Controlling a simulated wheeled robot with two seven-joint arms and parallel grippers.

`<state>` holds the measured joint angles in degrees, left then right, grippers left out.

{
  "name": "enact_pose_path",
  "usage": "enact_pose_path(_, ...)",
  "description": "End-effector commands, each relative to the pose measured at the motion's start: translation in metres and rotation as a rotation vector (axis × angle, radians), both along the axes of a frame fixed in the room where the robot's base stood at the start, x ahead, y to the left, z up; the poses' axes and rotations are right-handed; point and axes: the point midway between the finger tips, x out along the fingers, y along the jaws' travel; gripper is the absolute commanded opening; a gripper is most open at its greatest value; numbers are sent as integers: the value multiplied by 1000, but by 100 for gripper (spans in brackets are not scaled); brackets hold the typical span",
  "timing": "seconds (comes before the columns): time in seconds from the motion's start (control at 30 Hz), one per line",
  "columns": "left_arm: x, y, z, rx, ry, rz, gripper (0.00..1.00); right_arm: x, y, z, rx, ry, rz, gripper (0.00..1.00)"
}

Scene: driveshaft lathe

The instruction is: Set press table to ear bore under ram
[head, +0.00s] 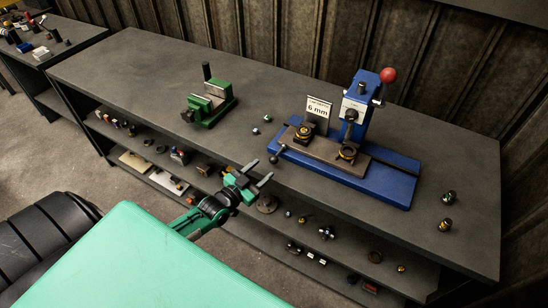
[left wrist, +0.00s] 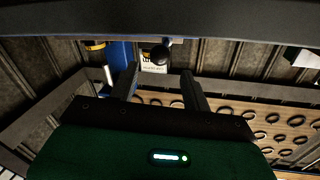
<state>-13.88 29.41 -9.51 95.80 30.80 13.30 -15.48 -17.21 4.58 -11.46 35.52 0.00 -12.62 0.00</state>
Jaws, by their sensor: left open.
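The blue arbor press (head: 365,120) stands on the right half of the bench, with a red-knobbed lever (head: 388,75) at its top. A brown sliding table (head: 325,152) lies on its blue base. The table carries two dark round fixtures with brass-coloured parts, one at its left (head: 303,137) and one (head: 347,153) below the ram (head: 350,116). A small dark knob (head: 274,159) sticks out at the table's front left. My left gripper (head: 262,183) is open and empty, in front of the bench edge near that knob. In the left wrist view its fingers (left wrist: 163,85) are apart, with a dark ball beyond them.
A sign reading 6 mm (head: 317,110) stands behind the table. A green vise (head: 211,104) sits left of the press. Small parts lie at the bench's right (head: 447,210). Shelves below hold several parts. Bench space between vise and press is mostly clear.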

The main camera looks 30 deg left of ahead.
Motion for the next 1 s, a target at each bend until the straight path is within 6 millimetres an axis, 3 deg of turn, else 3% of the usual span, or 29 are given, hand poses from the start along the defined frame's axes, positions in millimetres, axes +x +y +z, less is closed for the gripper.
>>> enact_pose_path(0.2,35,-6,2,0,-1,0,48,0,0,9,0,0,0,36)
enact_pose_path(0.4,58,-11,1,0,0,0,48,0,0,13,-1,0,0,36)
enact_pose_path(0.9,69,-13,-1,0,1,-1,48,1,0,14,-1,-1,0,36)
enact_pose_path(1.0,69,-13,0,0,1,-1,31,1,0,14,-1,-1,0,36)
